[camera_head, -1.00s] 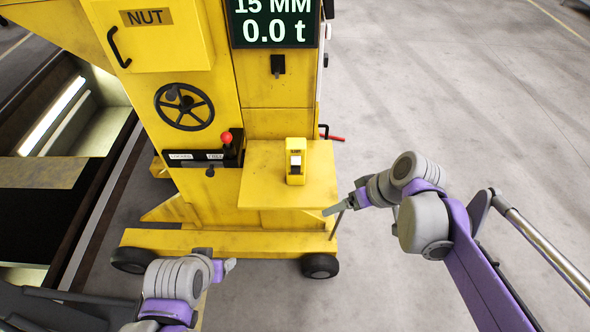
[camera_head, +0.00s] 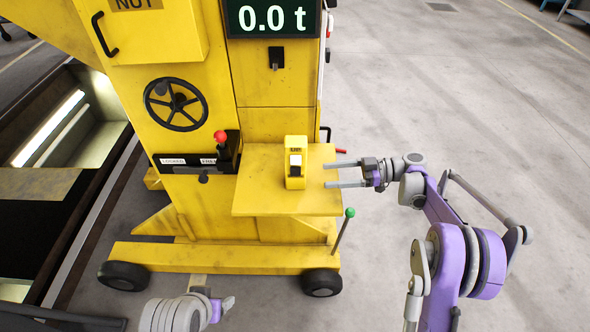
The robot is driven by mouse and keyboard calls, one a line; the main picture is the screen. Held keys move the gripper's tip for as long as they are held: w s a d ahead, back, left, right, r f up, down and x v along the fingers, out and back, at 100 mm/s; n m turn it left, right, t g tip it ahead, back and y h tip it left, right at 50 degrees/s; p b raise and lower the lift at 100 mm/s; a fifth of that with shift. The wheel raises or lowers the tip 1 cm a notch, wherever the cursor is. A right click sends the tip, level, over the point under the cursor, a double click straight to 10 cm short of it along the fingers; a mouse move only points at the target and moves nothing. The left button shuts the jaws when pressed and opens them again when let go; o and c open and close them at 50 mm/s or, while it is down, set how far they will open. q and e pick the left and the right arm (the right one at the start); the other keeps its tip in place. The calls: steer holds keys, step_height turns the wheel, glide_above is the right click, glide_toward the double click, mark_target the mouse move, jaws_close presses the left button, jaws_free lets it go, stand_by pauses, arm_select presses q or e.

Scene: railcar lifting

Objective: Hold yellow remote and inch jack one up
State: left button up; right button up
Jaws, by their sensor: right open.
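The yellow remote (camera_head: 295,163) stands upright on the yellow shelf (camera_head: 262,200) of the jack (camera_head: 280,135). It has a small white switch and an "UP" label on its face. My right gripper (camera_head: 342,174) is open and empty. Its two fingers point left at the shelf's right edge, apart from the remote. My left gripper (camera_head: 222,304) is low in the picture, in front of the jack's base. Its jaw opening cannot be made out. The jack's display (camera_head: 272,18) reads 0.0 t; its upper line is cut off.
A red-knobbed lever (camera_head: 221,137) sits in a slot marked LOCKED and FREE, left of the shelf. A green-knobbed lever (camera_head: 349,213) rises beside the shelf's front right corner. A black handwheel (camera_head: 176,104) is above. A pit (camera_head: 60,215) lies left. Floor at right is clear.

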mark_target(300, 178)
steer(key=shift+w+d+f+n, duration=0.1)
steer(key=shift+w+f+n, duration=0.1)
steer(key=shift+f+n, duration=0.2)
steer(key=a, duration=0.6)
steer(key=a+f, duration=0.1)
steer(key=a, duration=0.2)
steer(key=shift+a+b, duration=0.4)
steer(key=c, duration=1)
steer(key=shift+c, duration=0.2)
stand_by(1.0)
